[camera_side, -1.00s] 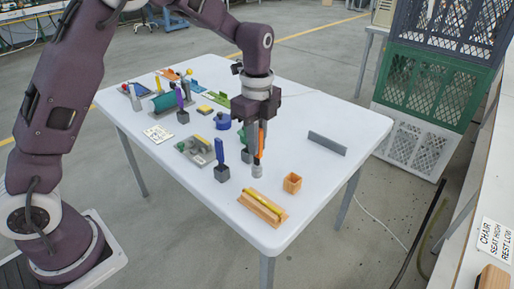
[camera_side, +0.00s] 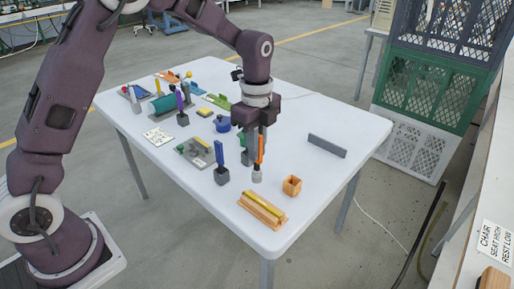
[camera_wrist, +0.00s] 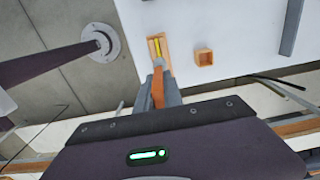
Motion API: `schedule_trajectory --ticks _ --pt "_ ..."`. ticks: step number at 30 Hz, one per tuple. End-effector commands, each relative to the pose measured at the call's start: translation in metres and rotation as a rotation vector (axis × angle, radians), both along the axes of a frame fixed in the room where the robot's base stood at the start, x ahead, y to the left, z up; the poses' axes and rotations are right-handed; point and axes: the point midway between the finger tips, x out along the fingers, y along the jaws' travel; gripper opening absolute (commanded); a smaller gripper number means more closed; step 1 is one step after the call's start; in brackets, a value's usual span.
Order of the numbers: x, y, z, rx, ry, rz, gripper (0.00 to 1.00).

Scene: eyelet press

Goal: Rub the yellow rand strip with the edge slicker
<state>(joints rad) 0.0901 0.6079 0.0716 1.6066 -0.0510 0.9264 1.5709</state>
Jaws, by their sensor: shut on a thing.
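The yellow rand strip (camera_side: 262,207) lies along a wooden block (camera_side: 258,215) near the table's front corner. It also shows in the wrist view (camera_wrist: 157,47), just beyond the tool. My gripper (camera_side: 259,136) is shut on an upright tool with an orange handle (camera_side: 261,150) and a grey lower end (camera_side: 257,175), seemingly the edge slicker. The tool's lower end hangs behind the strip in the side view, apart from it.
A small open wooden box (camera_side: 292,187) stands right of the block. A blue-handled tool in a dark holder (camera_side: 221,177) stands close left of my gripper, beside a grey fixture (camera_side: 196,152). Several other tools crowd the table's far left.

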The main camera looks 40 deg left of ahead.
Motion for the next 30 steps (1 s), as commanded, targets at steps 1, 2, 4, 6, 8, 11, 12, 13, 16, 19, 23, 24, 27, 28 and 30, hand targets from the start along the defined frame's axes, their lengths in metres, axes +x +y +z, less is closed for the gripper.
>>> schedule_trajectory --ticks 1,2,4,6,8,11,12,13,16,19,23,24,27,28,30 --pt "-0.001 0.0 -0.004 0.0 0.002 0.0 0.0" --pt "-0.001 0.0 -0.007 0.0 0.002 0.0 0.0" --pt "-0.001 0.0 -0.013 0.0 0.004 0.0 0.0" --pt "-0.001 0.0 -0.019 0.0 0.002 0.0 0.0" --pt "-0.001 0.0 -0.025 0.0 0.003 0.001 0.0" --pt "-0.001 0.0 -0.034 0.001 0.004 0.001 0.0" --pt "-0.001 0.0 -0.038 0.001 0.003 0.001 0.0" --pt "-0.001 0.0 -0.04 0.001 0.002 0.001 0.0" --pt "-0.001 0.0 -0.049 0.0 0.003 0.0 0.0" --pt "-0.001 0.0 -0.058 0.0 0.003 0.0 0.0" --pt "0.0 -0.005 -0.069 0.001 0.0 -0.002 0.0" --pt "0.0 -0.009 -0.069 0.001 0.0 -0.003 0.0" --pt "0.0 -0.018 -0.07 0.001 0.001 -0.001 0.0" --pt "0.0 -0.021 -0.07 0.0 0.001 -0.001 0.0" --pt "0.0 -0.027 -0.07 0.001 0.001 -0.003 0.0"
